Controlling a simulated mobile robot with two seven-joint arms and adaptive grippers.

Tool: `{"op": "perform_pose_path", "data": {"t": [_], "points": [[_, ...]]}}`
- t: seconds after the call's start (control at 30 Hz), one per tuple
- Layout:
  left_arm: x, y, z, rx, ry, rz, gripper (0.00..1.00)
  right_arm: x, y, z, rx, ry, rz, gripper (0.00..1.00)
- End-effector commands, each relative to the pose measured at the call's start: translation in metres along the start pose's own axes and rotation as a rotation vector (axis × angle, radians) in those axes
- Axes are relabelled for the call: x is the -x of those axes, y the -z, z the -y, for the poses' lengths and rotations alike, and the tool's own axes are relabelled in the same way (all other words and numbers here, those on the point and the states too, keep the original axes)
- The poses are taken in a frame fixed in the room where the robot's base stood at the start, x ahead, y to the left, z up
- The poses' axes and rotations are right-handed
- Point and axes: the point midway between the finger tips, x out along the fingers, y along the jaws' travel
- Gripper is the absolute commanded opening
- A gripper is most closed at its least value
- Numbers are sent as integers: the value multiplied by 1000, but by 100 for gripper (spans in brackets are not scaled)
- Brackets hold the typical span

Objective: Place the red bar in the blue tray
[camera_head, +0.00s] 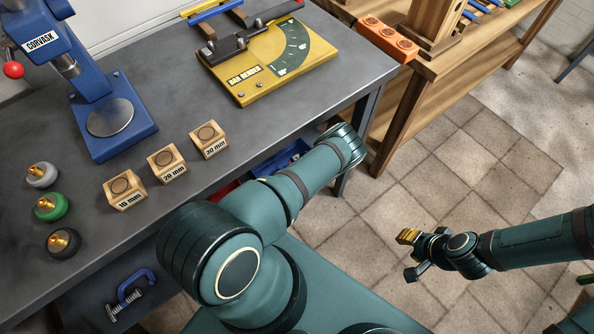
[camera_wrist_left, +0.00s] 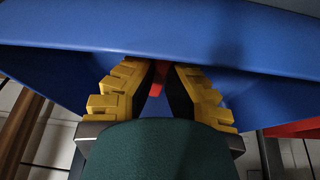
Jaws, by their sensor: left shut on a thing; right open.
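The blue tray (camera_head: 282,158) shows partly below the bench edge in the head view, behind my left arm. In the left wrist view the blue tray (camera_wrist_left: 150,38) fills the upper part, right at the fingertips. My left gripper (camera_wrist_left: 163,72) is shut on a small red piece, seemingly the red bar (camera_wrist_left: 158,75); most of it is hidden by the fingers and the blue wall. Whether the bar touches the tray cannot be told. The left fingers are hidden in the head view. My right gripper (camera_head: 409,256) is open and empty over the floor.
The grey bench (camera_head: 230,100) overhangs the blue tray. On it are a bar bender (camera_head: 262,75), a blue press (camera_head: 105,120) and wooden blocks (camera_head: 166,164). A red surface (camera_wrist_left: 295,128) shows beside the blue tray. Tiled floor on the right is clear.

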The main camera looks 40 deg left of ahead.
Motion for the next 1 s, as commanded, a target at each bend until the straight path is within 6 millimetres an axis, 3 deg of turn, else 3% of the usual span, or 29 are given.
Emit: {"op": "perform_pose_path", "data": {"t": [0.13, 0.2, 0.23, 0.67, 0.73, 1.0], "points": [[-2, -1, 0, 1, 0, 0, 0, 0, 0, 0, 0, 0, 0, 34], [-2, -1, 0, 1, 0, 0, 30, 0, 0, 0, 0, 0, 0, 34], [-2, -1, 0, 1, 0, 0, 34, 0, 0, 0, 0, 0, 0, 34], [5, 3, 0, 2, 1, -2, 34, 0, 0, 0, 0, 0, 0, 34], [12, 5, -1, 2, 0, -2, 34, 0, 0, 0, 0, 0, 0, 34], [74, 6, -1, -3, 0, -3, 34, 26, -2, 10, -2, 1, 11, 34]]}}
